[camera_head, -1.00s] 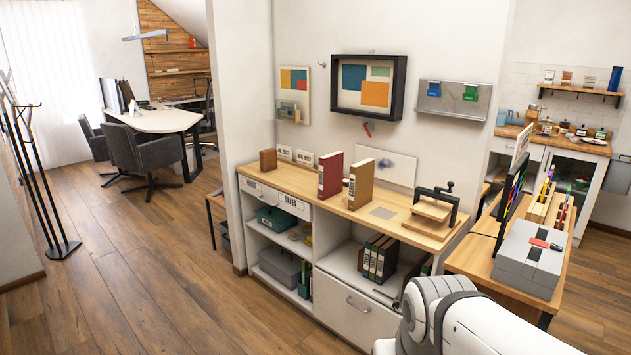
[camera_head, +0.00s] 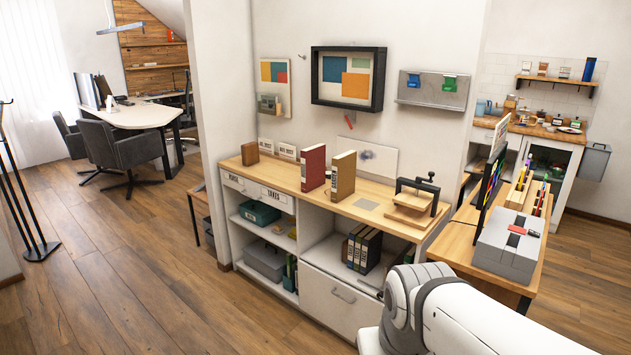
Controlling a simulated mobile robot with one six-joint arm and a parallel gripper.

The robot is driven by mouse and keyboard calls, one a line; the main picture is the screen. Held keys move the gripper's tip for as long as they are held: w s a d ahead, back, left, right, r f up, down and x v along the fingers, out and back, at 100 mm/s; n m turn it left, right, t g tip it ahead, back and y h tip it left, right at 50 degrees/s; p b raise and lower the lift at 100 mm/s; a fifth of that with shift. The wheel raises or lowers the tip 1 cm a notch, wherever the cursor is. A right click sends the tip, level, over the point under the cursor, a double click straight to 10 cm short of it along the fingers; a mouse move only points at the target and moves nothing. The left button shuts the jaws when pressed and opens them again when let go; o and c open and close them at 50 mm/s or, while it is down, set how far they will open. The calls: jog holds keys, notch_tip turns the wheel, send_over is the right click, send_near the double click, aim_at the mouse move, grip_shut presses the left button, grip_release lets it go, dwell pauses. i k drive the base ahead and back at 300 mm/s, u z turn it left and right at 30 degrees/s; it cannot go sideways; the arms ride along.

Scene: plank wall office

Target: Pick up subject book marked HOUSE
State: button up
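Two upright books stand on the wooden top of the cabinet (camera_head: 376,213). One is a red book (camera_head: 313,168) and the other is a tan book (camera_head: 343,176) just to its right. Both have small light lettering on the spine that is too small to read. Several dark binders (camera_head: 364,248) stand on the shelf below. I cannot tell which of these is marked HOUSE. My white arm shows at the lower right, away from the books. My gripper is outside the picture.
A press (camera_head: 417,201) stands at the right end of the cabinet top. A small brown block (camera_head: 250,153) is at the left end. A side table with a grey box (camera_head: 508,245) is at the right. The wooden floor (camera_head: 120,270) at the left is open.

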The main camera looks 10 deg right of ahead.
aim_at(313, 159)
jog(key=u, duration=0.35)
jog(key=i, duration=0.75)
jog(key=u, duration=0.4)
jog(key=i, duration=1.65)
jog(key=z, duration=0.45)
jog(key=i, duration=0.95)
jog(key=z, duration=0.55)
jog(key=k, duration=0.85)
jog(key=z, duration=0.15)
jog(key=i, duration=0.85)
